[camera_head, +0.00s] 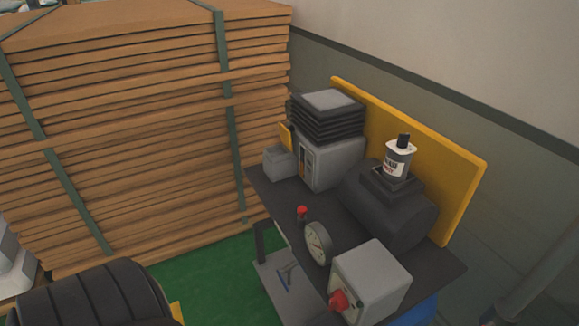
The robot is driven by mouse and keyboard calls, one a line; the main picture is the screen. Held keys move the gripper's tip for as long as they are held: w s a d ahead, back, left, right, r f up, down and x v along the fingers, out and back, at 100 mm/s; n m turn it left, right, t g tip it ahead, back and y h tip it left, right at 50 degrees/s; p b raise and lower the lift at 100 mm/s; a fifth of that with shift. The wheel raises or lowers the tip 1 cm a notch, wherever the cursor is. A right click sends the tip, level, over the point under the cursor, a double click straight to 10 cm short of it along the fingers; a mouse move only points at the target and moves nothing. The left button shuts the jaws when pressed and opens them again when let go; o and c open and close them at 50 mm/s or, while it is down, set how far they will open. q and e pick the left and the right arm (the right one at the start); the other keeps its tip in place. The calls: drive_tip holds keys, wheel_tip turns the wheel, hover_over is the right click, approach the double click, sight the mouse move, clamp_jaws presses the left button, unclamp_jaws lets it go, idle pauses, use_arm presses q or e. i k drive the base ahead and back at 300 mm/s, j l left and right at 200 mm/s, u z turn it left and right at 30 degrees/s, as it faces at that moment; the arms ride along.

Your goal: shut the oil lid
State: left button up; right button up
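A small white bottle (397,160) with a red and dark label stands upright on top of a dark rounded tank (391,212). I cannot tell whether the cap is tight or loose. I see no other part that is clearly an oil lid. Neither of my grippers shows in this view.
The tank is on a dark machine top (290,212) before an upright yellow panel (420,150). A gauge (317,243), a grey box (372,278) with a red knob and a ribbed grey unit (328,160) crowd it. Strapped brown sheets (150,150) stand left.

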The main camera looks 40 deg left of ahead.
sight(285, 133)
drive_tip(key=k+l+u, duration=0.1)
drive_tip(key=u, duration=0.75)
